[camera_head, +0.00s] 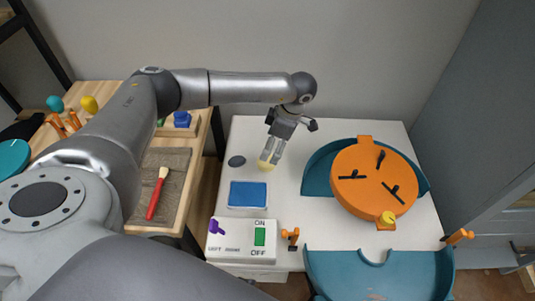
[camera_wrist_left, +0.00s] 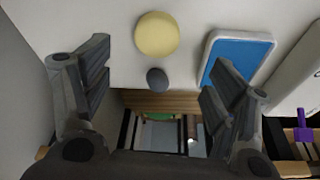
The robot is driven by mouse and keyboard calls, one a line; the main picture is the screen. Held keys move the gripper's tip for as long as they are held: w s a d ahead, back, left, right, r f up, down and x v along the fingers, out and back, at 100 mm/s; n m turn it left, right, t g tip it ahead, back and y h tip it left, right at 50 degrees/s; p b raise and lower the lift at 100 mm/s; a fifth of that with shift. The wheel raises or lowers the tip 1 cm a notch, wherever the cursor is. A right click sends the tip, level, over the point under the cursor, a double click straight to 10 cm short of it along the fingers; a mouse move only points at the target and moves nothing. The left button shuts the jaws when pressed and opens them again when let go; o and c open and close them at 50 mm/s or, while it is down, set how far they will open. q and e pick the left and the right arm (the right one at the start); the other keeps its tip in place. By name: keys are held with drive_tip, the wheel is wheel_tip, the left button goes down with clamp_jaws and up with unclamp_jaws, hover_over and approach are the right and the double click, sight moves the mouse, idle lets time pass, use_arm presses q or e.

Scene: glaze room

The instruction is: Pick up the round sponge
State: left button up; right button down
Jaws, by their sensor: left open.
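The round sponge is a pale yellow disc (camera_head: 266,166) on the white table, partly hidden by my left gripper in the head view. In the left wrist view the round sponge (camera_wrist_left: 156,34) shows whole, beyond and between the fingertips. My left gripper (camera_head: 272,151) points down over the sponge, with its fingers apart. In the left wrist view my left gripper (camera_wrist_left: 160,66) is open, with nothing between its fingers. I cannot tell whether the fingertips touch the sponge. My right gripper is not in view.
A dark grey oval piece (camera_head: 236,161) lies left of the sponge. A blue-topped pad (camera_head: 248,194) and a switch box (camera_head: 242,241) are nearer. An orange wheel (camera_head: 373,178) in a teal basin (camera_head: 318,174) stands right. A wooden bench with a red-handled brush (camera_head: 156,195) is left.

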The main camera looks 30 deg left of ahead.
sight(266, 167)
use_arm(q)
drive_tip(key=b+x, duration=0.1)
drive_tip(key=x, duration=0.2)
drive_tip(key=shift+w+d+f, duration=0.1)
drive_tip(key=shift+w+f, duration=0.05)
drive_tip(key=shift+f, duration=0.3)
drive_tip(key=shift+b+x, duration=0.9)
drive_tip(key=shift+b, duration=0.05)
drive_tip(key=b+x, duration=0.2)
drive_tip(key=x, duration=0.1)
drive_tip(key=shift+w+f, duration=0.1)
drive_tip(key=shift+w, duration=0.05)
drive_tip(key=shift+c, duration=0.9)
drive_tip(key=c, duration=0.7)
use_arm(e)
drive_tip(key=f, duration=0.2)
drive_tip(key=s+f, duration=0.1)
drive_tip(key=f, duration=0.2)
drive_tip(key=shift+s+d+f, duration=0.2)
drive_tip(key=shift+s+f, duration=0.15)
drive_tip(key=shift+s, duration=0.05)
